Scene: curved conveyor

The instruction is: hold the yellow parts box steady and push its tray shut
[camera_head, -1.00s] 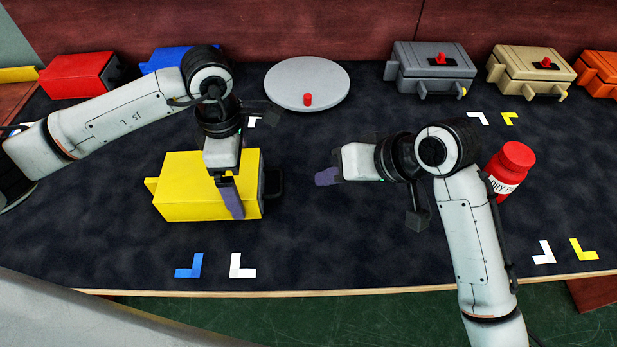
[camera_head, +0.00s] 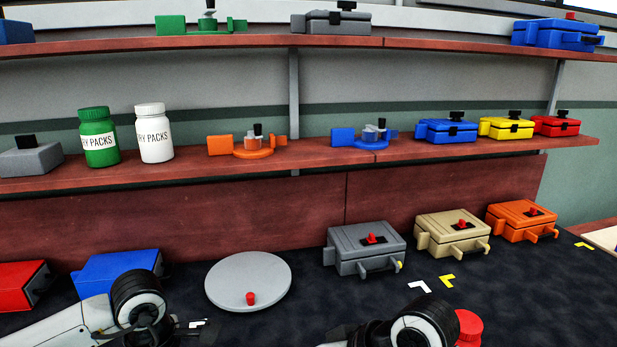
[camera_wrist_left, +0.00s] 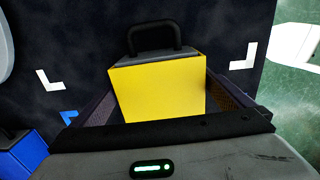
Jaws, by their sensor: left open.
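The yellow parts box (camera_wrist_left: 155,90) shows in the left wrist view, with a dark end and a black handle (camera_wrist_left: 165,35) toward the top. My left gripper (camera_wrist_left: 158,108) is open, its two purple-grey fingers on either side of the box. I cannot tell whether they touch its sides. The box's near end is hidden behind the gripper body, and I cannot make out how far its tray is out. In the head view the box is below the frame. There only my left wrist joint and a right arm joint show at the bottom edge; the right fingers are out of frame.
A grey turntable disc (camera_head: 248,283) with a red knob lies behind my arms. A red box (camera_head: 20,286), a blue box (camera_head: 118,271) and grey (camera_head: 366,249), tan (camera_head: 452,233) and orange (camera_head: 521,220) boxes line the back. A red-capped bottle (camera_head: 470,327) stands by my right arm.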

